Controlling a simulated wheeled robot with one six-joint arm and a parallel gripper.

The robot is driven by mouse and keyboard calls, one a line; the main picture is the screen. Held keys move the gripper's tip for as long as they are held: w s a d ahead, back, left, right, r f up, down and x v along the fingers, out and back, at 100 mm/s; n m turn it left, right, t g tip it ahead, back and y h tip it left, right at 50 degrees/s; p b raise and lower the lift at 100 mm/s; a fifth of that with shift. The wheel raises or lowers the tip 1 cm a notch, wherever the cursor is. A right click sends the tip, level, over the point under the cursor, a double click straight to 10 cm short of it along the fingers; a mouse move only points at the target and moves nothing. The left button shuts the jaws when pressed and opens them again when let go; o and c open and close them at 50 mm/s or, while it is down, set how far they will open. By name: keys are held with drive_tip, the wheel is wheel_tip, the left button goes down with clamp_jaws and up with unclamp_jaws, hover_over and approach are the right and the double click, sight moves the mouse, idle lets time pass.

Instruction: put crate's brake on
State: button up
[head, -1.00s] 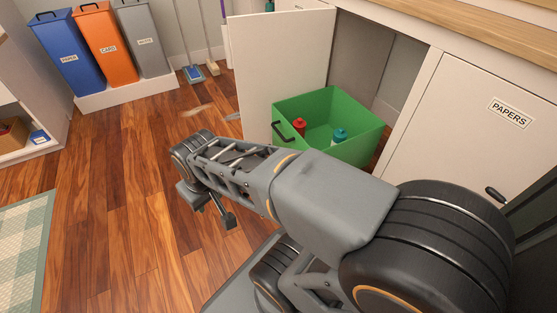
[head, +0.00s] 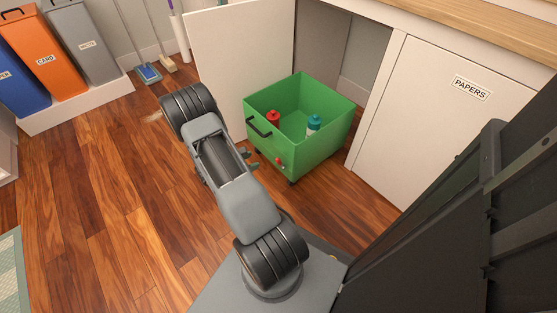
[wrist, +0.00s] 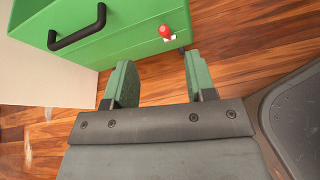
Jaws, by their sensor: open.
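The green crate (head: 262,140) stands on castors on the wood floor before an open cabinet, with a black handle (head: 259,127) on its front. A red knob (head: 278,161) sits low on that front, towards its right end. In the wrist view the red knob (wrist: 165,31) has a small white patch beneath it, and the handle (wrist: 78,28) is to its left. My gripper (wrist: 160,80) is open and empty, its green-padded fingers apart from the crate and pointing towards the knob's side. In the head view my arm hides most of the gripper.
A red bottle (head: 272,119) and a teal-capped bottle (head: 313,124) stand in the crate. The open white cabinet door (head: 240,65) is behind its left side; the closed PAPERS door (head: 430,115) is right.

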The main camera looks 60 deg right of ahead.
sight(279, 162)
wheel_tip(279, 162, down, 9)
drive_tip(key=s+d+n+t+h, duration=0.1)
drive_tip(key=s+d+n+t, duration=0.1)
drive_tip(key=n, duration=0.2)
drive_tip(key=shift+n, duration=0.3)
drive_tip(key=b+x, duration=0.4)
drive_tip(key=x, duration=0.8)
drive_tip(key=shift+d, duration=0.2)
drive_tip(key=shift+s+d+f, duration=0.1)
drive_tip(key=shift+d+f, duration=0.05)
drive_tip(key=shift+d, duration=0.5)
drive_tip(key=shift+c, duration=0.4)
clamp_jaws()
